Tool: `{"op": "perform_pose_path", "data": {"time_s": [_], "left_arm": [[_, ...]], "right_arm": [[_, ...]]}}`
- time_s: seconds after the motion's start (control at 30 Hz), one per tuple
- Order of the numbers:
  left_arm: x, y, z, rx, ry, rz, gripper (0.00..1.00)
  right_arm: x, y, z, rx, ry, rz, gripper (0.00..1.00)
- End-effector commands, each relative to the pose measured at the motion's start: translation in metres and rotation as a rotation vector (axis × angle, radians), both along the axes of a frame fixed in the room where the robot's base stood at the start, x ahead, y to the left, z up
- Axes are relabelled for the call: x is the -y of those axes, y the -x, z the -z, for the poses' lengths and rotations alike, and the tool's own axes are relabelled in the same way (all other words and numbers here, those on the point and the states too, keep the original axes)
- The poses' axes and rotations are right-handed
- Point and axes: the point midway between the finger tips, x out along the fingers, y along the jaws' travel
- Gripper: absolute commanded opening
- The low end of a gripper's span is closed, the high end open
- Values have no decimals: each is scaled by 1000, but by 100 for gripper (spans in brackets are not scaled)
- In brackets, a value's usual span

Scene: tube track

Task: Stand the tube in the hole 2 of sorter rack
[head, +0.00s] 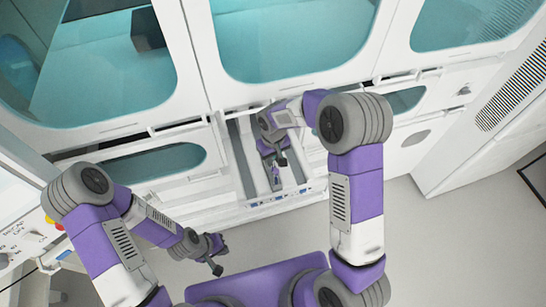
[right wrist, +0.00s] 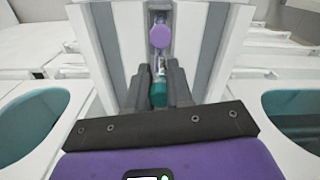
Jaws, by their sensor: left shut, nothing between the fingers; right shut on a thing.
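My right gripper (head: 276,172) reaches down into a narrow grey bay in the white machine front. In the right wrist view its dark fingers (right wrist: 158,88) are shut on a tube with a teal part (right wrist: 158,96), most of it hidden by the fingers. A purple round cap (right wrist: 160,35) with a clear body below it shows just beyond the fingertips; I cannot tell whether it is a separate tube. My left gripper (head: 217,257) is shut and empty, low at the left, well away from the bay. I cannot make out the sorter rack or its hole 2 clearly.
The bay's pale side walls (head: 240,150) stand close on both sides of my right gripper. Small blue marks show on the bay's front ledge (head: 268,200). Teal windows (head: 290,45) fill the machine above. The grey floor (head: 440,240) at the right is clear.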

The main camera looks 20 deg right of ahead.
Motion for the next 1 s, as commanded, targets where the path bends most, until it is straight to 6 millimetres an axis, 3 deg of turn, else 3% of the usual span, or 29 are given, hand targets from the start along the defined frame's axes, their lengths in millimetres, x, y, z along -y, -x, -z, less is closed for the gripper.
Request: {"op": "perform_pose_path", "data": {"time_s": [1.0], "left_arm": [[0, 0, 12, 0, 0, 0, 0]], "right_arm": [[0, 0, 14, 0, 0, 0, 0]]}}
